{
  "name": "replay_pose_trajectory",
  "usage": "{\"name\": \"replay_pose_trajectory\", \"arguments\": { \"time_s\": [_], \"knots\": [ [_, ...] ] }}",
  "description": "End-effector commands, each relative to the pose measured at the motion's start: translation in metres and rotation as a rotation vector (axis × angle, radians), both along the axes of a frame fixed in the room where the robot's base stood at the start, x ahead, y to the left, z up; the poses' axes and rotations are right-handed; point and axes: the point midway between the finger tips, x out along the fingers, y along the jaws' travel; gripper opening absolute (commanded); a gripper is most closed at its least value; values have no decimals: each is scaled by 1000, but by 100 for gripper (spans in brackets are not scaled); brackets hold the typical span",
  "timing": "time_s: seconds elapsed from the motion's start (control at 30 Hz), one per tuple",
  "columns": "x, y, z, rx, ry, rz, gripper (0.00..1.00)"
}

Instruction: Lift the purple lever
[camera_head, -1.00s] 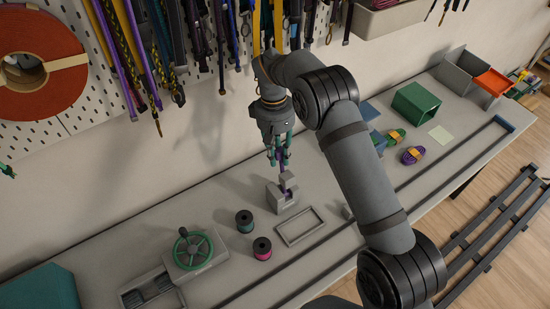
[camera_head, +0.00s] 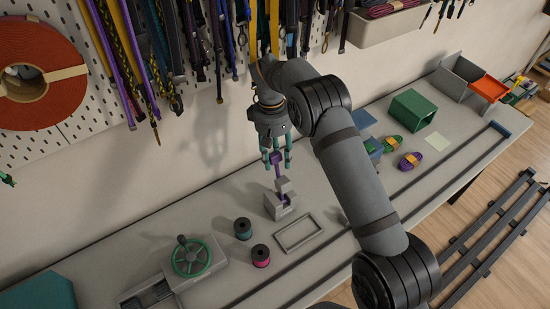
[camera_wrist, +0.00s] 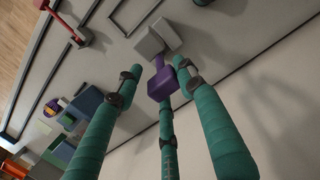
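The purple lever (camera_head: 276,160) stands up, tilted slightly, from a grey block-shaped base (camera_head: 279,206) on the workbench. My gripper (camera_head: 278,167) hangs above the base with its teal fingers spread apart around the lever's top. In the wrist view, the lever's purple knob (camera_wrist: 163,86) lies among the fingers of my gripper (camera_wrist: 157,76). It overlaps the middle finger, and I cannot tell whether they touch. The side fingers stand apart from the knob. The grey base (camera_wrist: 157,40) is beyond it.
Two spools (camera_head: 243,229) and a grey rectangular frame (camera_head: 298,232) lie close to the base. A green handwheel (camera_head: 191,257) is to the left. A green open box (camera_head: 412,109) and yarn bundles (camera_head: 391,144) are to the right. Hanging cords line the wall behind.

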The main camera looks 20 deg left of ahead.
Motion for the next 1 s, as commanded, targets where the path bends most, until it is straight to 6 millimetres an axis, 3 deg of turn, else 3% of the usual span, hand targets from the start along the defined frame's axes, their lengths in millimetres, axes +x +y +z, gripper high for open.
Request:
{"name": "replay_pose_trajectory", "arguments": {
  "time_s": [0.2, 0.57, 0.67, 1.0],
  "knots": [
    [-2, 0, -2, -3, 5, 1, 50],
    [-3, 2, 5, -2, 6, 2, 50],
    [-1, 3, 18, -1, 4, 1, 50],
    [5, 11, 91, 0, 1, 0, 50]
  ]
}}
